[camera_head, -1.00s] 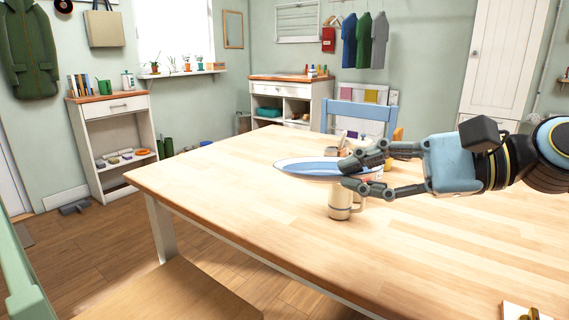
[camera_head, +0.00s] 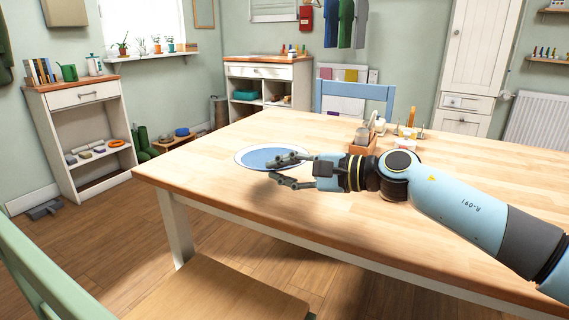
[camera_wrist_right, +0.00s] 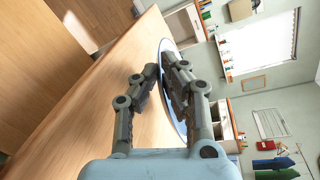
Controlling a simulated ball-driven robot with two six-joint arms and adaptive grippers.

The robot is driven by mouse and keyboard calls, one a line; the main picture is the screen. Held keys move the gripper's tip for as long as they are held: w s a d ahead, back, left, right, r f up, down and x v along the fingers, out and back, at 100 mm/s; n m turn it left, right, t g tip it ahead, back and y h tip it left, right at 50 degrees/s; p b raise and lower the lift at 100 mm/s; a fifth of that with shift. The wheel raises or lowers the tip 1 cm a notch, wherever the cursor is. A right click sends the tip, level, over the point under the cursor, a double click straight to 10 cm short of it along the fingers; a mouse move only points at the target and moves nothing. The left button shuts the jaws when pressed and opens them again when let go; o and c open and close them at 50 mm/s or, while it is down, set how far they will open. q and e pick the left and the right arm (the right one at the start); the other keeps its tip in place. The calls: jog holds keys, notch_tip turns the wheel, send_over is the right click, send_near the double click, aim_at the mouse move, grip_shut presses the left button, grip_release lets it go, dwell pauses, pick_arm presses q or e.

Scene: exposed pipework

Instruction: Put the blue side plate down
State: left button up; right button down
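The blue side plate (camera_head: 262,157), with a white rim, is level over the left part of the wooden table (camera_head: 200,185). My right gripper (camera_head: 271,169) is at its near right rim, one finger above and one below, shut on the rim. In the right wrist view the plate (camera_wrist_right: 166,44) shows nearly edge-on between the fingers (camera_wrist_right: 160,70). I cannot tell whether its underside touches the table. My left gripper is not in view.
A wooden caddy (camera_head: 361,147) and small jars (camera_head: 408,132) stand toward the table's back. A blue chair (camera_head: 357,93) is behind the table. A wooden seat (camera_head: 205,290) is at the near edge. The table's front left is clear.

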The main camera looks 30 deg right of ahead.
aim_at(275, 210)
jog(key=shift+w+a+r, duration=0.1)
jog(key=shift+w+a, duration=0.4)
jog(key=shift+w+a+r, duration=0.1)
jog(key=shift+a, duration=0.05)
jog(key=shift+d+f+b, duration=0.2)
jog(key=shift+f+b, duration=0.5)
jog(key=shift+f, duration=0.05)
notch_tip(275, 210, down, 3)
jog(key=shift+a+f+b, duration=0.1)
jog(key=shift+b, duration=0.95)
jog(key=shift+f, duration=0.3)
jog(key=shift+f+b, duration=0.5)
jog(key=shift+b, duration=0.05)
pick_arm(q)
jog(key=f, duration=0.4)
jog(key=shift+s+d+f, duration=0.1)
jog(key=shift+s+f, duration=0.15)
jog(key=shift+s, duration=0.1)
pick_arm(e)
jog(key=shift+f, duration=0.2)
pick_arm(q)
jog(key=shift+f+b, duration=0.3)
jog(key=shift+b, duration=0.2)
pick_arm(e)
jog(key=shift+f, duration=0.25)
